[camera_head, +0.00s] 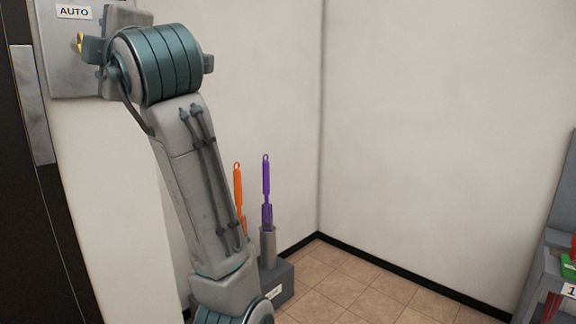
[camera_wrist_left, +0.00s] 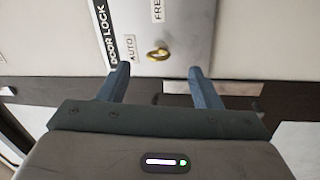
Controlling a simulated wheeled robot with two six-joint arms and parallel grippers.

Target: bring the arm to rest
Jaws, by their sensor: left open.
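My left arm rises from the bottom of the head view to a grey wall panel at the upper left. My left gripper (camera_head: 90,48) is at the panel, partly hidden behind its own wrist. In the left wrist view my left gripper (camera_wrist_left: 158,74) is open, with its two blue-grey fingers apart and nothing between them. The door lock panel (camera_wrist_left: 185,30) lies ahead of the fingertips. It carries a small brass turn piece (camera_wrist_left: 157,53) and the labels DOOR LOCK, AUTO and FREE. The turn piece sits just beyond the fingers, apart from both. My right gripper does not show.
A dark door frame (camera_head: 30,220) stands at the left edge. An orange-handled tool (camera_head: 238,185) and a purple-handled tool (camera_head: 266,180) stand in a grey holder (camera_head: 280,284) by the wall. A grey rack (camera_head: 545,275) is at the right. The tiled floor between is clear.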

